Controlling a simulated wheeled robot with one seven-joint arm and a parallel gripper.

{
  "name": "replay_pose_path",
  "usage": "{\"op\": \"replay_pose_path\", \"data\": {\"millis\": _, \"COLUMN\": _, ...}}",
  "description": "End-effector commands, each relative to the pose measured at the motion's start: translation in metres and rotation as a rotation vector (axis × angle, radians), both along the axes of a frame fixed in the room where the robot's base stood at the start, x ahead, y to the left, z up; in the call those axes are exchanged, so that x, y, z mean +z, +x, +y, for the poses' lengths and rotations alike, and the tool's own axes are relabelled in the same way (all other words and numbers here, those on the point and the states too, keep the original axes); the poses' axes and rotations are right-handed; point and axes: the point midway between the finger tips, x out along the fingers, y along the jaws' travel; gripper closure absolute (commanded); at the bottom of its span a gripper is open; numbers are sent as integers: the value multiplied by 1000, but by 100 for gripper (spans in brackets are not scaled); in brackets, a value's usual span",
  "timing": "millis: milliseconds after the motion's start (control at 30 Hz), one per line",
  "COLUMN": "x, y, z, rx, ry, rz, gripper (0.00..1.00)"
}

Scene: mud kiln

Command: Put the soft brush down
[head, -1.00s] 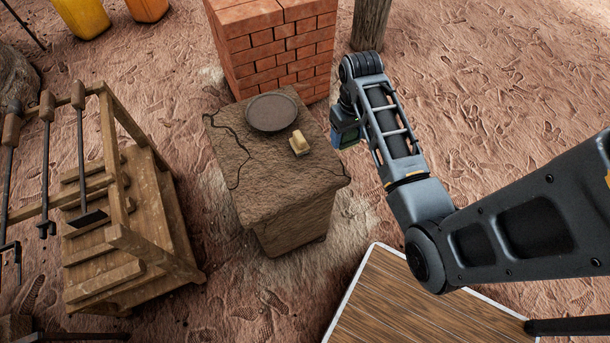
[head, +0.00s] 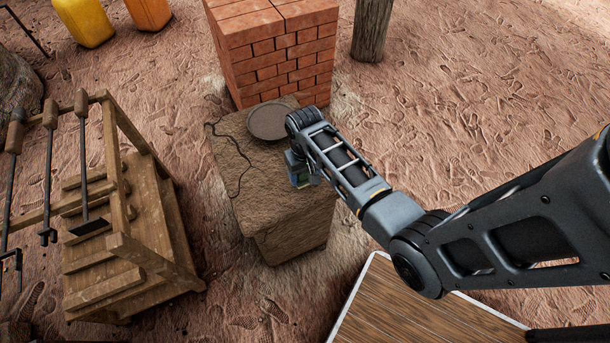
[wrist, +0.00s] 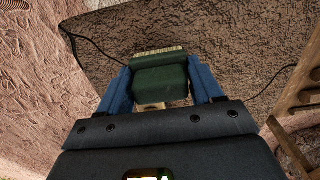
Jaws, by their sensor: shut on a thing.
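The soft brush looks like a dark green block (wrist: 160,82) with a strip of pale bristles along its far edge. My gripper (wrist: 160,80) has its two blue fingers shut on the sides of the green block. In the head view my gripper (head: 304,180) is over the right part of the brown cracked stand (head: 240,170), and the brush is mostly hidden by my arm. I cannot tell whether the brush touches the stand top.
A dark round plate (head: 268,121) lies on the stand's far side. A brick stack (head: 275,55) stands behind, a wooden tool rack (head: 130,240) at left. The stand's left part is clear.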

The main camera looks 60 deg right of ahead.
Motion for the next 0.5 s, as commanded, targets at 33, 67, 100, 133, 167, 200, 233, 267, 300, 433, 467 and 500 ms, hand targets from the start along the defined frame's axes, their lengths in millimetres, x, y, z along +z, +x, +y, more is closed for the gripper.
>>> {"op": "replay_pose_path", "data": {"millis": 33, "x": -9, "y": 0, "z": 0, "rx": 0, "ry": 2, "rz": 2, "gripper": 59}}
{"op": "replay_pose_path", "data": {"millis": 67, "x": -12, "y": 0, "z": 0, "rx": 0, "ry": 1, "rz": 2, "gripper": 59}}
{"op": "replay_pose_path", "data": {"millis": 100, "x": -11, "y": 0, "z": 0, "rx": 1, "ry": 1, "rz": 2, "gripper": 59}}
{"op": "replay_pose_path", "data": {"millis": 133, "x": -13, "y": 0, "z": 0, "rx": 1, "ry": 1, "rz": 2, "gripper": 59}}
{"op": "replay_pose_path", "data": {"millis": 167, "x": -15, "y": 0, "z": 0, "rx": 1, "ry": 1, "rz": 1, "gripper": 59}}
{"op": "replay_pose_path", "data": {"millis": 200, "x": -17, "y": 0, "z": 0, "rx": 1, "ry": 1, "rz": 1, "gripper": 59}}
{"op": "replay_pose_path", "data": {"millis": 233, "x": -18, "y": -1, "z": 0, "rx": 1, "ry": 0, "rz": 0, "gripper": 59}}
{"op": "replay_pose_path", "data": {"millis": 267, "x": -18, "y": 0, "z": 0, "rx": 1, "ry": 0, "rz": 0, "gripper": 59}}
{"op": "replay_pose_path", "data": {"millis": 300, "x": -18, "y": 0, "z": 0, "rx": 1, "ry": 0, "rz": 0, "gripper": 59}}
{"op": "replay_pose_path", "data": {"millis": 433, "x": -18, "y": 0, "z": 0, "rx": 1, "ry": 0, "rz": 0, "gripper": 59}}
{"op": "replay_pose_path", "data": {"millis": 467, "x": -19, "y": 0, "z": 0, "rx": 1, "ry": 0, "rz": 0, "gripper": 59}}
{"op": "replay_pose_path", "data": {"millis": 500, "x": -20, "y": 0, "z": 0, "rx": 1, "ry": 0, "rz": 0, "gripper": 59}}
